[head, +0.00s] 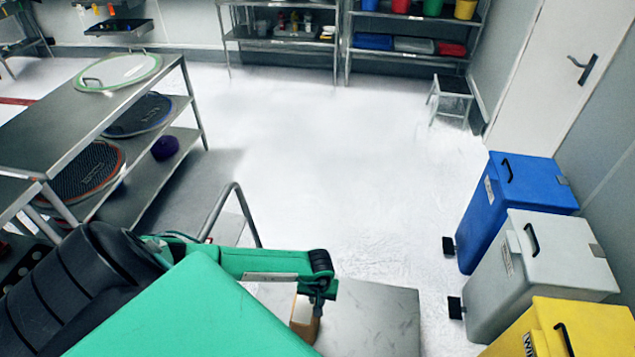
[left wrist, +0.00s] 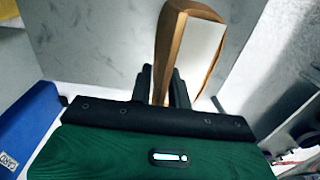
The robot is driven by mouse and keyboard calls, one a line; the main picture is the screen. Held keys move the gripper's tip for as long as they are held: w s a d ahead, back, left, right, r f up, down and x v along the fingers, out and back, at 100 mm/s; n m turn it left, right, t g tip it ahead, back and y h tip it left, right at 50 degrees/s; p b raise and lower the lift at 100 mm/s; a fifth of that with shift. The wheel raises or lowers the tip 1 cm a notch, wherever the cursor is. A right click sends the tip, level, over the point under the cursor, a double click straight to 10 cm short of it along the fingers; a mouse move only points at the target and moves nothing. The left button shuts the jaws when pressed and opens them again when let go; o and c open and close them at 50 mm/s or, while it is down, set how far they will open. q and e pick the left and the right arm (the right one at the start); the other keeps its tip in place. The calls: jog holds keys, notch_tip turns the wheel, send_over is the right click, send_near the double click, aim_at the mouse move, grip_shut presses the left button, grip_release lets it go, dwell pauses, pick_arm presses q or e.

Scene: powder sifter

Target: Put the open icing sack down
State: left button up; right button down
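The icing sack (head: 305,322) is brown with a white face. In the head view it hangs below my left gripper (head: 318,292), over or on a grey metal top (head: 385,320); whether its base touches cannot be told. In the left wrist view the sack (left wrist: 196,48) stands between the dark fingers of my left gripper (left wrist: 168,86), which are closed about one end of it. Its mouth is not clearly visible. My right gripper is not in view.
A bent metal rail (head: 240,205) rises beside the metal top. Blue (head: 515,205), grey (head: 535,285) and yellow (head: 575,330) bins stand at right. A steel shelf table (head: 60,135) holding round sieves stands at left. The floor between is clear.

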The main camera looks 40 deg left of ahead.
pick_arm(q)
jog(key=shift+o, duration=0.5)
jog(key=shift+r, duration=0.1)
jog(key=shift+r, duration=0.15)
notch_tip(320, 180, up, 11)
jog(key=shift+d+f+b, duration=0.1)
jog(key=shift+b, duration=0.7)
jog(key=shift+r, duration=0.5)
